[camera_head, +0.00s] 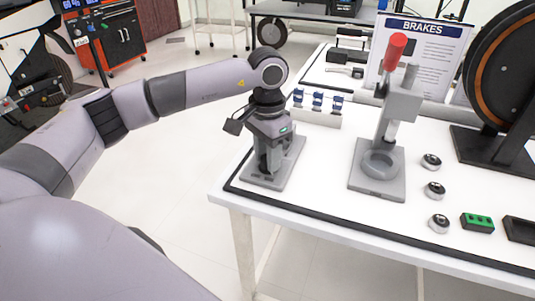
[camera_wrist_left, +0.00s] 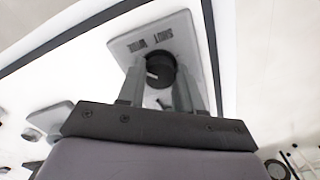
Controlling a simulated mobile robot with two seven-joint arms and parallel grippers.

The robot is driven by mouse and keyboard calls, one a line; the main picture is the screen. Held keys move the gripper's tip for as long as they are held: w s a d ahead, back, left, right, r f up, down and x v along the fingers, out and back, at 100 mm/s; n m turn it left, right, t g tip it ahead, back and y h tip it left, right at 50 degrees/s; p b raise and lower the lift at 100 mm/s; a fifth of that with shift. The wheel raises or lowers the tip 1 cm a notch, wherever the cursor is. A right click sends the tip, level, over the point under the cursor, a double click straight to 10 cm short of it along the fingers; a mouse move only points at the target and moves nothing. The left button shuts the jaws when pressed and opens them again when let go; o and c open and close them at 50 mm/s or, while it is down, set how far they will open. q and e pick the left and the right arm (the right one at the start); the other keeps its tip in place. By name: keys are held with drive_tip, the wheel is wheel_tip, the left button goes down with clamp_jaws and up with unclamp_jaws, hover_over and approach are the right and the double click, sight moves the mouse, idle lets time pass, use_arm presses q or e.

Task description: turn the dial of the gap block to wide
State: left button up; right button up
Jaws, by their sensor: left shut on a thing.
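The gap block (camera_head: 288,172) is a grey plate with a raised part near the table's left edge in the head view. Its dial (camera_wrist_left: 160,66) is a dark round knob with a white mark, seen in the left wrist view on the plate (camera_wrist_left: 185,35), with dark lettering beside it. My left gripper (camera_head: 266,160) points down over the block. In the wrist view its two fingers (camera_wrist_left: 160,82) stand on either side of the dial, shut on it. The head view hides the dial behind the gripper. My right gripper does not show.
A grey stand with a red-topped lever (camera_head: 394,52) stands right of the block. Several small round metal pieces (camera_head: 434,190) and a green block (camera_head: 477,222) lie further right. Behind is a rack with blue pieces (camera_head: 317,101). The BRAKES sign (camera_head: 425,55) stands at the back.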

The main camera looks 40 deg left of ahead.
use_arm(q)
drive_tip(key=shift+r, duration=0.1)
drive_tip(key=o, duration=1)
drive_tip(key=shift+o, duration=0.2)
drive_tip(key=shift+r+p, duration=0.45)
drive_tip(key=shift+r, duration=3.1)
